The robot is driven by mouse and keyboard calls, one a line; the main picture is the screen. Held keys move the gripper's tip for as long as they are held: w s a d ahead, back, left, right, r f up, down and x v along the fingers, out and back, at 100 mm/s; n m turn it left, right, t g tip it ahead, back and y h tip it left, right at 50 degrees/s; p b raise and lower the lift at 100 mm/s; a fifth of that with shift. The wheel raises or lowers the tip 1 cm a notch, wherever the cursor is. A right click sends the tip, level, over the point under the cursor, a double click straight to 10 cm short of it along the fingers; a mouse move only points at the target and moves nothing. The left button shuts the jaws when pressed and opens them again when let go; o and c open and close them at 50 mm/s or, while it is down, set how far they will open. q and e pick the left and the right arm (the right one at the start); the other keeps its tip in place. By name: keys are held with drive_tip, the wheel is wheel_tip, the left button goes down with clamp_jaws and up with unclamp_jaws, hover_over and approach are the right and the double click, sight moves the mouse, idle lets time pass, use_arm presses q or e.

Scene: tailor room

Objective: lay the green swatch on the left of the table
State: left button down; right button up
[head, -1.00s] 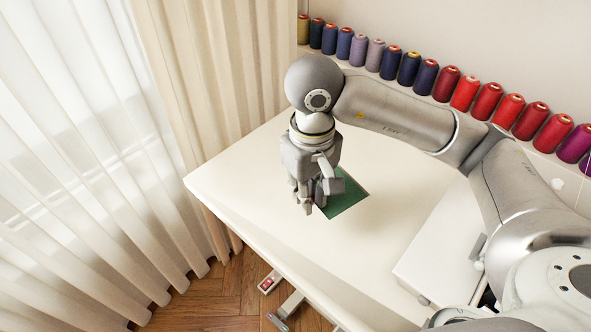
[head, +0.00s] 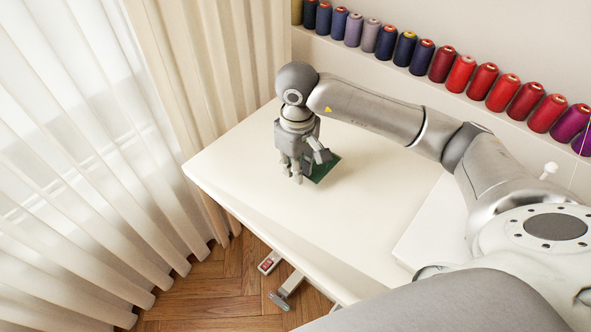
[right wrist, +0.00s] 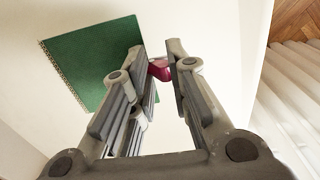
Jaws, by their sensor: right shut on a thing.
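The green swatch (head: 322,172) is a flat square with a zigzag edge, at the left part of the white table (head: 350,230). My right gripper (head: 299,170) stands over its near left part and hides some of it. In the right wrist view the swatch (right wrist: 90,58) shows to the left of the fingers, partly behind one. My right gripper (right wrist: 160,50) is shut on a small dark red piece (right wrist: 160,70) at the swatch's side. The swatch moves with it; I cannot tell whether it touches the table. My left gripper is not in view.
Several thread spools (head: 463,72) stand on a ledge along the back wall. Curtains (head: 90,170) hang beyond the table's left edge. A raised white block (head: 425,225) is at the right. The table's front and middle are clear.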

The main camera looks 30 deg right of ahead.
sight(296, 184)
drive_tip(key=shift+w+d+f, duration=0.1)
drive_tip(key=shift+w+f, duration=0.45)
drive_tip(key=shift+f, duration=0.1)
drive_tip(key=f, duration=0.1)
drive_tip(key=f+p, duration=0.1)
drive_tip(key=shift+w+f, duration=0.2)
drive_tip(key=shift+f, duration=0.2)
drive_tip(key=shift+d+f, duration=0.1)
drive_tip(key=shift+f, duration=0.35)
drive_tip(key=shift+w+f, duration=0.1)
drive_tip(key=shift+f, duration=0.15)
drive_tip(key=o, duration=0.7)
